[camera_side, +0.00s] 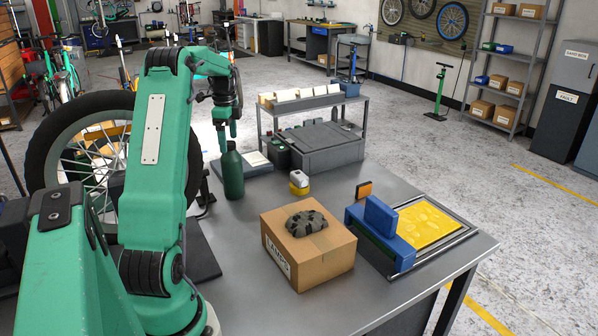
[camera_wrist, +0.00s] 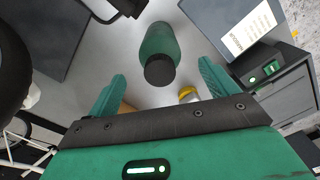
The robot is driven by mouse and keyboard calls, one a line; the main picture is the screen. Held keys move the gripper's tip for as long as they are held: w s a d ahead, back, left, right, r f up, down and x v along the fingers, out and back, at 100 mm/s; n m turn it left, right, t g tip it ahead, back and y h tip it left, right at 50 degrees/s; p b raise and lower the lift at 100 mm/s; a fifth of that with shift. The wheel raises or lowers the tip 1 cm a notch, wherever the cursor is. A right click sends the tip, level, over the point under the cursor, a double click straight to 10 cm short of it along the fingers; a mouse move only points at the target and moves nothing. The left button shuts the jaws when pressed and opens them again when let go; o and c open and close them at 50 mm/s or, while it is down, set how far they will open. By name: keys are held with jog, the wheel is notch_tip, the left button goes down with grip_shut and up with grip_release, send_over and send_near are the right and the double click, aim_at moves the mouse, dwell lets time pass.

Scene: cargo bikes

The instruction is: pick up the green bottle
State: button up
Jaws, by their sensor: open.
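The green bottle (camera_side: 232,174) stands upright on the grey table in the side view, with a dark cap. In the wrist view the bottle (camera_wrist: 159,45) is seen from above, its dark cap (camera_wrist: 160,70) towards me. My gripper (camera_side: 227,135) is above the bottle in the side view, its fingers pointing down near the bottle's top. In the wrist view my gripper (camera_wrist: 162,88) is open, with one green finger to each side of the cap and a gap on both sides. Nothing is held.
A cardboard box (camera_side: 310,255) with a dark part on top stands in front. A yellow-and-white item (camera_side: 299,183) is right of the bottle. A grey case (camera_side: 318,147) stands behind. A bicycle wheel (camera_side: 62,150) is at left.

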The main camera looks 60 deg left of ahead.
aim_at(232, 170)
jog(key=shift+f, duration=2.6)
jog(key=c, duration=1.8)
jog(key=shift+r, duration=0.1)
grip_shut()
jog(key=shift+r, duration=0.15)
